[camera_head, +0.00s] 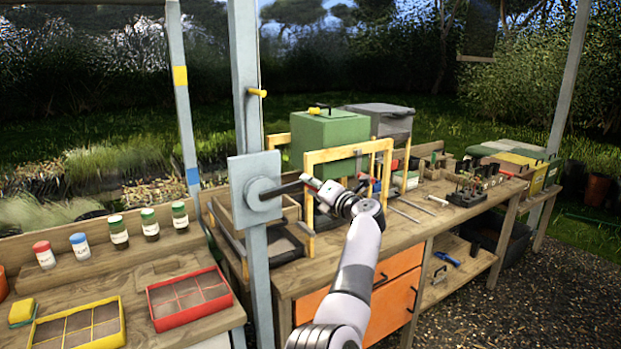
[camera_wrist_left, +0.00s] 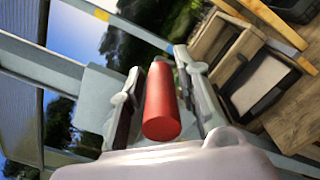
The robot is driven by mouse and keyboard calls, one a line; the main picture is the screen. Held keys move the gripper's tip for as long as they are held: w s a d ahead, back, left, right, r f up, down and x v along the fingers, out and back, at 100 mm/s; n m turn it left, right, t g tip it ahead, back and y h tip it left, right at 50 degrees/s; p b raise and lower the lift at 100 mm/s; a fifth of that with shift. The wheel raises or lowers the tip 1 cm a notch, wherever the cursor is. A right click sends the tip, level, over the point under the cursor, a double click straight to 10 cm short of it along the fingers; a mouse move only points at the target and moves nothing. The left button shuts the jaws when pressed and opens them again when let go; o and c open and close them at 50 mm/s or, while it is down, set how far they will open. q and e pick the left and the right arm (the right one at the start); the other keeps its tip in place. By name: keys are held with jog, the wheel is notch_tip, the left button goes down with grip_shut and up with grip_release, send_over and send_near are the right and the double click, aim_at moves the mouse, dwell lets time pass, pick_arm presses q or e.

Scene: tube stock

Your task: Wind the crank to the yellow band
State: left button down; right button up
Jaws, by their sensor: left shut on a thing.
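The crank is on a grey plate (camera_head: 238,170) fixed to a post. Its round hub (camera_head: 262,196) carries a dark arm (camera_head: 287,188) that points right and slightly up. At its end is the red handle (camera_head: 309,180), which also shows large in the left wrist view (camera_wrist_left: 161,103). My left gripper (camera_head: 322,189) is shut on the handle, with a finger on either side of it in the wrist view. The yellow band (camera_head: 180,76) is high on the thinner post at the left. A blue band (camera_head: 193,176) is lower on that post. My right gripper is not in view.
A yellow peg (camera_head: 257,92) sticks out of the crank post. A red tray (camera_head: 229,300) and several capped jars are at the left.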

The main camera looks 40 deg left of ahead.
pick_arm(q)
notch_tip(320, 180, down, 7)
jog(key=s+m+p, duration=0.1)
jog(key=m, duration=0.5)
jog(key=shift+a, duration=0.25)
jog(key=c, duration=1.6)
grip_release()
jog(key=shift+o, duration=0.9)
jog(key=shift+s+a+r, duration=0.1)
jog(key=v, duration=0.7)
jog(key=shift+d, duration=0.3)
